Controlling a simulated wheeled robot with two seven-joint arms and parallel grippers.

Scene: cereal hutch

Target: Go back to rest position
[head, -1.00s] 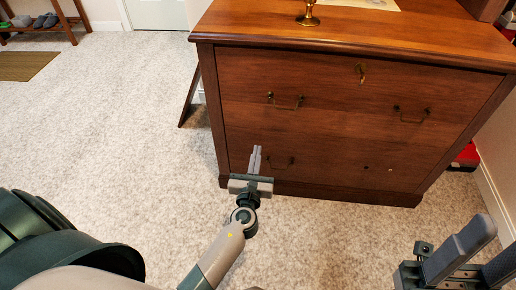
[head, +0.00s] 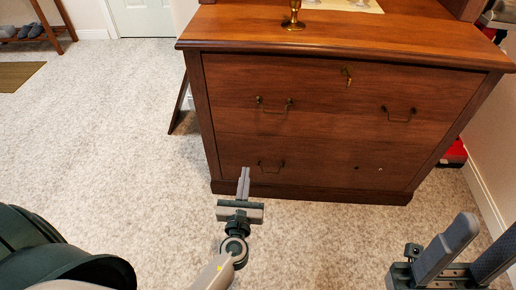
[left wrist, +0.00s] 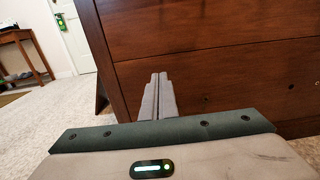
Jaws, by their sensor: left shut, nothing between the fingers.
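My left gripper (head: 243,184) is shut and empty, in front of the lower left part of the wooden hutch. Its closed fingers also show in the left wrist view (left wrist: 158,97), with the hutch front behind them. My right gripper (head: 468,252) is at the lower right of the head view. Its two fingers stand apart with nothing visible between them. The hutch (head: 330,130) has two drawer fronts, brass handles and a key in the upper one.
A brass stand (head: 293,16) and a pale cloth are on the hutch top. A dark panel (head: 178,106) leans at the hutch's left side. A red item (head: 454,153) lies between hutch and right wall. The carpet (head: 100,130) to the left is clear.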

